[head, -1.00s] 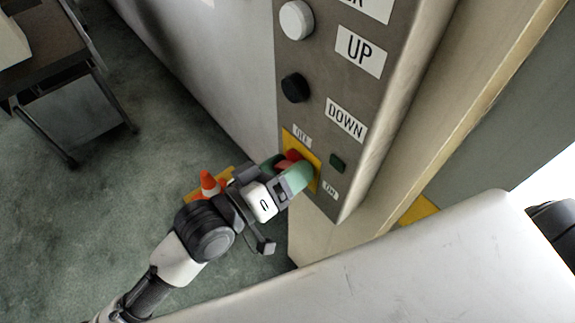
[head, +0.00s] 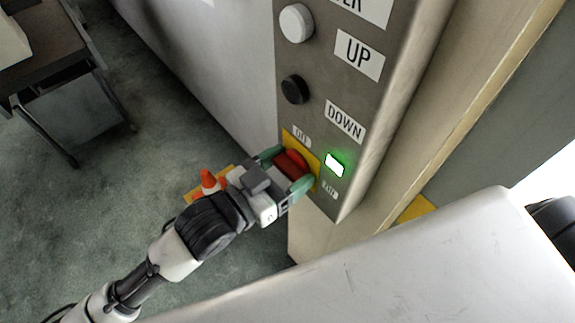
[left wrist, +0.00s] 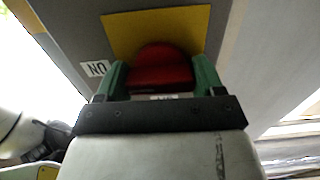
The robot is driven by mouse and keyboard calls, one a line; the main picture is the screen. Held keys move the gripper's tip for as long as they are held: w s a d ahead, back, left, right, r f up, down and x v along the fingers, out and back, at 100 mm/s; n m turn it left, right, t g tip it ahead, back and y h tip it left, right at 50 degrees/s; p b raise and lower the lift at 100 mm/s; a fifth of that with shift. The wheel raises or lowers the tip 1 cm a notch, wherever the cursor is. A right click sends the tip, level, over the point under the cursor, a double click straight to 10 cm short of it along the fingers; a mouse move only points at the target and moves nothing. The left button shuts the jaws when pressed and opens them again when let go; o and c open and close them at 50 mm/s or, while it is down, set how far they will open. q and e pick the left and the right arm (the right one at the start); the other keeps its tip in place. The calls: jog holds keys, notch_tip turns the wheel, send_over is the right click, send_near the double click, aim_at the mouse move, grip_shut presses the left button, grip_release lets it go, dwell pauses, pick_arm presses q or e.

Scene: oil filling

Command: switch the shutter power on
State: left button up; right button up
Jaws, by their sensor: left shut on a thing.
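The shutter control panel (head: 318,122) fills the upper middle of the head view. Its red power switch knob (head: 291,161) sits on a yellow plate (head: 308,152) between OFF and ON labels. The red knob also shows in the left wrist view (left wrist: 158,70), in front of the yellow plate (left wrist: 190,28). My left gripper (head: 286,168) has its green fingers on both sides of the knob and is shut on it. The indicator lamp (head: 335,164) beside the knob glows bright green. My right gripper is not in view.
A white round button (head: 296,22) by UP and a black button (head: 294,89) by DOWN are above the knob. An orange cone (head: 209,181) stands on the floor behind my left arm. A dark table (head: 60,75) is at the upper left.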

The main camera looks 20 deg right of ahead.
pick_arm(q)
jog(key=shift+f, duration=0.1)
dwell(0.4)
jog(key=o, duration=0.9)
jog(key=shift+o, duration=0.2)
jog(key=b+v, duration=0.3)
jog(key=v, duration=0.7)
jog(key=shift+a, duration=0.4)
jog(key=shift+s, duration=0.1)
